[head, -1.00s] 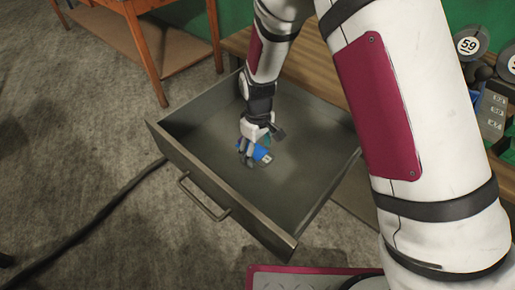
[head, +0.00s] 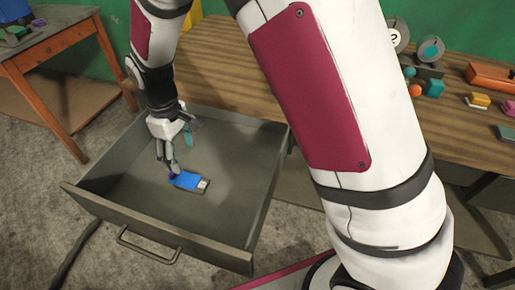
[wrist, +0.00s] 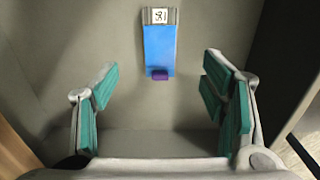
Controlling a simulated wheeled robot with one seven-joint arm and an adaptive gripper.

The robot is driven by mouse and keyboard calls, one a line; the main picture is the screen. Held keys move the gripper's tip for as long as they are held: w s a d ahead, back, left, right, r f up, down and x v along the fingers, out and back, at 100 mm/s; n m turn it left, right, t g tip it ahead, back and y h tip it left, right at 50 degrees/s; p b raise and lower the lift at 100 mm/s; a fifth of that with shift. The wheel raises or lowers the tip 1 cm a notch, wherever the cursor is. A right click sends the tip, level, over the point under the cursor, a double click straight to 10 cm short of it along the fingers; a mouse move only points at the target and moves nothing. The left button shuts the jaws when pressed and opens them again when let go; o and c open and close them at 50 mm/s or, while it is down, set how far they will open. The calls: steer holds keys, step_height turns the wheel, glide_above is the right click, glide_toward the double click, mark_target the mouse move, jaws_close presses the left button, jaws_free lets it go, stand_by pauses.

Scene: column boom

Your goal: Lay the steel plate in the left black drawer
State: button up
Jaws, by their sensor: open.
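A flat plate (head: 188,181), mostly blue with a bare grey metal end, lies on the floor of the open dark grey drawer (head: 160,228). In the wrist view the plate (wrist: 160,45) shows a white label with dark marks on its metal end and a small purple piece at its near end. My gripper (head: 170,158) is inside the drawer's outline, just above and to the left of the plate. In the wrist view my gripper (wrist: 163,88) has its teal-padded fingers spread wide, with nothing between them. The plate lies ahead of the fingers.
The drawer's front has a metal handle (head: 148,246). The drawer floor around the plate is bare. A wooden bench (head: 225,65) stands behind, with an orange block (head: 491,77) and small coloured pieces at right. A wooden side table (head: 45,50) stands at left.

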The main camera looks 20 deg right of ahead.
steer(key=s+d+r+m+t, duration=0.1)
steer(key=s+d+r+m, duration=0.1)
steer(key=s+d+r, duration=0.5)
steer(key=s+d+r+m, duration=0.2)
steer(key=d+r, duration=0.4)
steer(key=r, duration=0.3)
steer(key=s+d+r+m, duration=0.1)
steer(key=s+d+m, duration=0.1)
steer(key=s, duration=0.4)
steer(key=s+d+r+m, duration=0.1)
steer(key=s+d+m, duration=0.1)
steer(key=s+d, duration=0.2)
steer(key=s+d+r+m+t, duration=0.1)
steer(key=s+d+r+m, duration=0.1)
steer(key=s, duration=0.8)
steer(key=shift+d, duration=0.45)
